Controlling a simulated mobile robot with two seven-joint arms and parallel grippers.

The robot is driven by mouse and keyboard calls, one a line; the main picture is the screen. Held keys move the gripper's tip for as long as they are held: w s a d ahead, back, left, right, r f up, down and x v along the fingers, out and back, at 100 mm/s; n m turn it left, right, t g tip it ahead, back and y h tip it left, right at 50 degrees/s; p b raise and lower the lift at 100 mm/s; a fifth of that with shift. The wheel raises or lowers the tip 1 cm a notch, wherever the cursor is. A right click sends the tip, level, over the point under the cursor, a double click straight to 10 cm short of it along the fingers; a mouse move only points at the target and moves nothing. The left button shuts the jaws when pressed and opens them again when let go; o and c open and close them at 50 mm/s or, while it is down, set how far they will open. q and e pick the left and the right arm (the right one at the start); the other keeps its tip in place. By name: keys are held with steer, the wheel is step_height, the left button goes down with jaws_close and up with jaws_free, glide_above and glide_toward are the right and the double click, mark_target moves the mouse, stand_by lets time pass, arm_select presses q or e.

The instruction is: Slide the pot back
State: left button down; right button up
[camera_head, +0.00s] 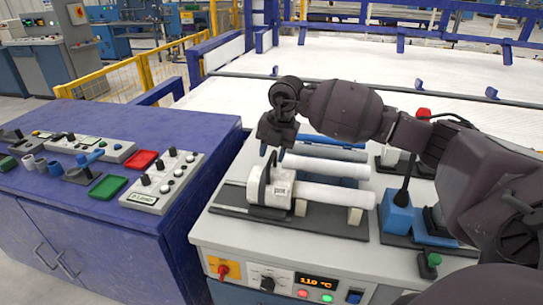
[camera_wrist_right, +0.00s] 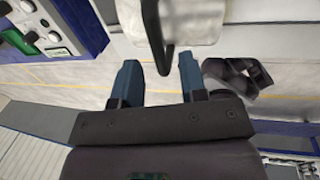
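The pot (camera_head: 284,188) is a white block with a black upright handle (camera_head: 265,181). It sits at the left part of a dark rail base (camera_head: 340,228) on the machine top, with a white pipe (camera_head: 335,194) to its right. My right gripper (camera_head: 271,152) is just above the handle, pointing down. My left gripper is out of view.
A blue block with a black lever (camera_head: 397,213) stands right of the rail. A blue cabinet (camera_head: 110,205) with button panels is at left. The machine's front panel has a red switch (camera_head: 224,269) and a lit display.

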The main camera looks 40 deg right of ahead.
steer(key=shift+w+f, duration=0.1)
steer(key=shift+f, duration=0.5)
steer(key=shift+c, duration=0.5)
jaws_close()
steer(key=shift+a, duration=0.1)
